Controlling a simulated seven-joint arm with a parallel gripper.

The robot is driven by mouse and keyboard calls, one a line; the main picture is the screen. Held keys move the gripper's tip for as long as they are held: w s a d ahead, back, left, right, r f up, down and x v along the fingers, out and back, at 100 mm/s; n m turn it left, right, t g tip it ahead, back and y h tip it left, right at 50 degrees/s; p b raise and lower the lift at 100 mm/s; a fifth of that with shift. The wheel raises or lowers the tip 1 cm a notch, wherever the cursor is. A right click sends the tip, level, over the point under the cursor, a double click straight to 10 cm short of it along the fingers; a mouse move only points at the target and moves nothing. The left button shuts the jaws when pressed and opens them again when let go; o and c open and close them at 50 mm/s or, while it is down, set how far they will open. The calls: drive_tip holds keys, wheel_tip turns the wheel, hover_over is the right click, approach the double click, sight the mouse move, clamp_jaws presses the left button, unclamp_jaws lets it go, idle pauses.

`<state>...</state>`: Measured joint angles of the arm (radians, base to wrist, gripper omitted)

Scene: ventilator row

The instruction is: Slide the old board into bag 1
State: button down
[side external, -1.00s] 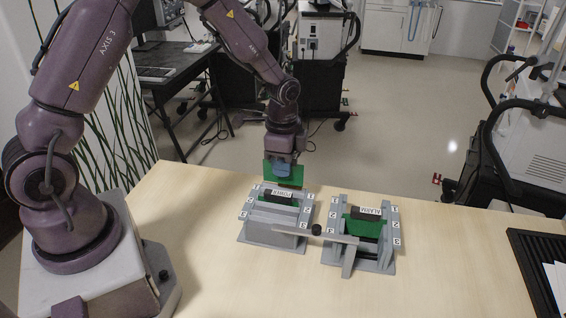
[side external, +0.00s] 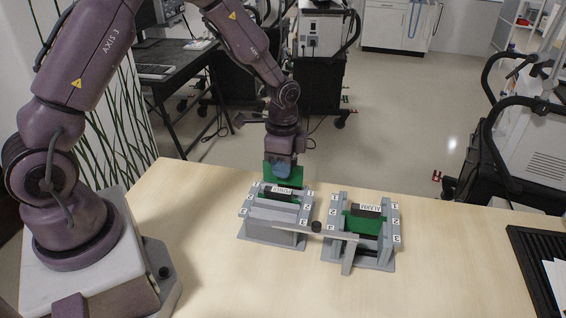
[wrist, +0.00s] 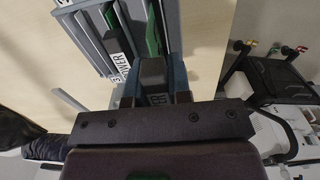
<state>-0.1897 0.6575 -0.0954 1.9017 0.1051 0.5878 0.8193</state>
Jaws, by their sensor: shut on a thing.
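My gripper (side external: 283,170) is shut on a green board (side external: 269,173), held upright at the far edge of the left grey rack (side external: 272,238), labelled POWER. Whether the board touches the rack is unclear. In the wrist view, the bluish fingers of my gripper (wrist: 154,80) close on a dark block with a partly hidden label. Another green board (side external: 361,226) sits in the right grey rack (side external: 391,246), labelled ALARM. Both racks have numbered slots. No bag can be made out in either view.
A black tray (side external: 532,262) with white sheets lies at the right edge. The wooden table (side external: 440,265) is clear between the right rack and tray.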

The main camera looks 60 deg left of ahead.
sight(283, 184)
drive_tip(key=shift+f, duration=0.35)
idle(0.3)
drive_tip(key=shift+f, duration=0.45)
drive_tip(key=shift+f, duration=0.25)
idle(0.3)
drive_tip(key=shift+f, duration=0.65)
drive_tip(key=shift+f, duration=0.4)
drive_tip(key=shift+f, duration=0.4)
drive_tip(key=shift+f, duration=0.15)
idle(0.3)
